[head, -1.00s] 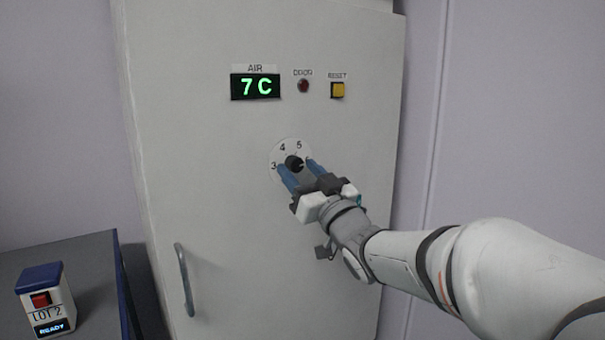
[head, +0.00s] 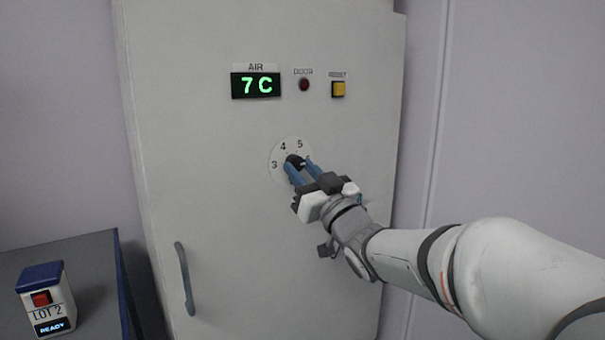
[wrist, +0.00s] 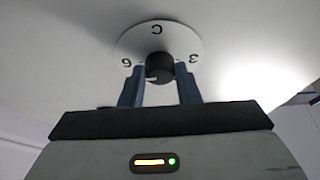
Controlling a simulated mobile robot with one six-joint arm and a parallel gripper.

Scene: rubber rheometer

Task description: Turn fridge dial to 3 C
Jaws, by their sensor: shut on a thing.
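The fridge dial's white plate (head: 276,174) is on the pale fridge door, with 3, 4 and 5 readable in the head view and the right side partly covered by my gripper. Its black knob (head: 293,159) has a light mark near its right side, roughly toward the 6. My gripper (head: 300,166) is shut on the knob, one blue finger on each side. In the wrist view the knob (wrist: 160,65) sits between the fingers (wrist: 160,72), with an upside-down 6 left, 3 right and C above.
A red door lamp (head: 304,85) and a yellow reset button (head: 338,89) are above the dial. The fridge handle (head: 186,279) is at lower left. A LOT 2 box (head: 46,300) reading READY stands on the dark bench (head: 85,262) at left.

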